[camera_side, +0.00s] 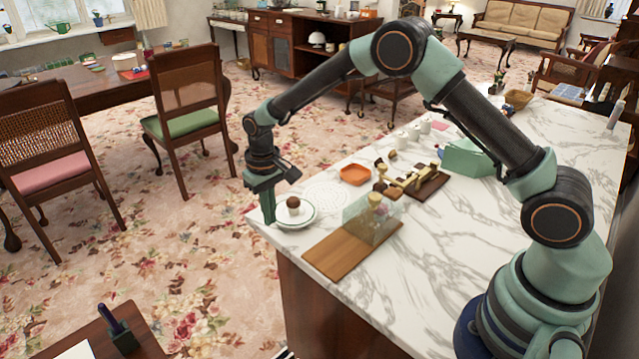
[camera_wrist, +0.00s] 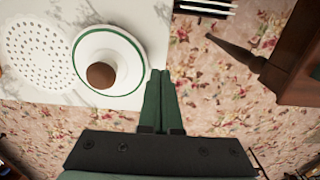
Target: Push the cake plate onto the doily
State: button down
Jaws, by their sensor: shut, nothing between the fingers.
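The cake plate (camera_side: 284,222), white with a green ring, sits near the far left corner of the marble counter. A small round brown cake (camera_side: 293,203) stands on it. In the wrist view the plate (camera_wrist: 92,42) lies up and left of my gripper, with the brown cake top (camera_wrist: 101,75) on it. The white doily (camera_side: 327,197), pierced with holes, lies flat beside the plate; it also shows in the wrist view (camera_wrist: 38,50). My gripper (camera_side: 269,218) points down at the counter's edge, close beside the plate. Its green fingers (camera_wrist: 160,75) are together and empty. Whether they touch the plate is unclear.
A wooden board (camera_side: 335,262) with a clear box (camera_side: 368,220) is nearer me. The counter ends close to the plate, with the floor below.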

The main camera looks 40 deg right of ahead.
jog(key=shift+f, duration=0.25)
jog(key=shift+f, duration=0.35)
jog(key=shift+f, duration=0.35)
jog(key=shift+f, duration=0.2)
jog(key=shift+d, duration=0.15)
